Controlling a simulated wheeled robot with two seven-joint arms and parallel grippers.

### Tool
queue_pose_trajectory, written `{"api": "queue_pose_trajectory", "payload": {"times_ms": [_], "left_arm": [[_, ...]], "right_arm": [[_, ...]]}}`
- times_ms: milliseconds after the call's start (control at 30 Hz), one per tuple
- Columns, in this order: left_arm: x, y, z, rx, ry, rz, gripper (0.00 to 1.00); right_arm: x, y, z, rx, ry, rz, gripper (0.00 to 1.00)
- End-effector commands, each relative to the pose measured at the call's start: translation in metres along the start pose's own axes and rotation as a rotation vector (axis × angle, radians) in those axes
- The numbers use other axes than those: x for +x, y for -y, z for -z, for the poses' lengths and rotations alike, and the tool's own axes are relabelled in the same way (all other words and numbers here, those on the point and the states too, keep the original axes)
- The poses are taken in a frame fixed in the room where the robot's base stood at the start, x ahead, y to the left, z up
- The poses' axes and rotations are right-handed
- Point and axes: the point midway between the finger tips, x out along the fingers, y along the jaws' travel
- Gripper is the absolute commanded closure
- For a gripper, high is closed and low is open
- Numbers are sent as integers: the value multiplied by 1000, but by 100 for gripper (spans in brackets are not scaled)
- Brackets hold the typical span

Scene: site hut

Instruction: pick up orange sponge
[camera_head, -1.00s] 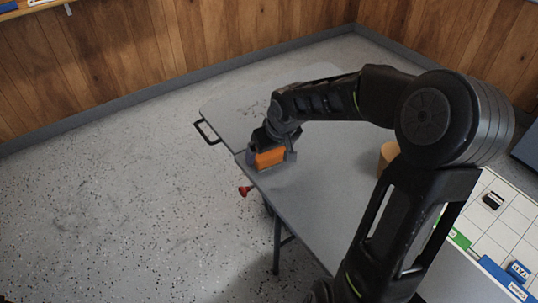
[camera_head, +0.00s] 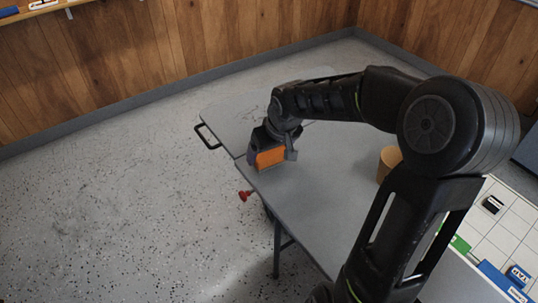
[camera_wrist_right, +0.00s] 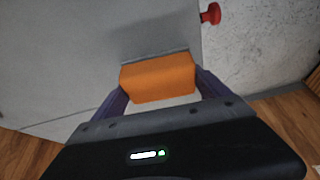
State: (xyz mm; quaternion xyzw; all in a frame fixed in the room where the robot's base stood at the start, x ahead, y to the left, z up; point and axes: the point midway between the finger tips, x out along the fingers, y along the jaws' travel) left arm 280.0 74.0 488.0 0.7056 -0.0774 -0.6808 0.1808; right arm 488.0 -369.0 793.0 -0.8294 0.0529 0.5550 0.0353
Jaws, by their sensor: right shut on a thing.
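The orange sponge (camera_head: 269,157) is a small block with a grey layer along one edge. It is between the fingers of my right gripper (camera_head: 272,158), near the left edge of the grey folding table (camera_head: 335,215). In the right wrist view the sponge (camera_wrist_right: 158,79) spans the gap between the two purple-grey fingers, and the right gripper (camera_wrist_right: 160,88) is shut on it. Whether the sponge is clear of the tabletop is hard to tell. My left gripper is not in view.
A tan cup-like container (camera_head: 388,163) stands on the table behind my right arm. A red knob (camera_head: 245,195) and a black handle (camera_head: 207,136) stick out at the table's left side. A white tiled surface (camera_head: 490,235) with small boxes is at the right.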

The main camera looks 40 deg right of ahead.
Motion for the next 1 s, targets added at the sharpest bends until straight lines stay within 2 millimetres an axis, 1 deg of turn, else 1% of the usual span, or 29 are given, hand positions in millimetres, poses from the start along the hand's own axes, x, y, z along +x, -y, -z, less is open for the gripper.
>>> {"api": "queue_pose_trajectory", "payload": {"times_ms": [33,200,300,400,567,1000], "left_arm": [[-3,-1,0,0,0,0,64],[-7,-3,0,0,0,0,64],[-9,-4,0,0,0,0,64],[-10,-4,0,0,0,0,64],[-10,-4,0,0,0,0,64],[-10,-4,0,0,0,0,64]], "right_arm": [[-11,0,5,-1,-4,-2,53],[-42,0,19,-3,-6,-1,53],[-58,0,25,-1,-5,0,53],[-69,0,29,-2,-2,0,53],[-76,0,32,-1,-1,1,53],[-75,0,31,-1,-1,1,53]]}}
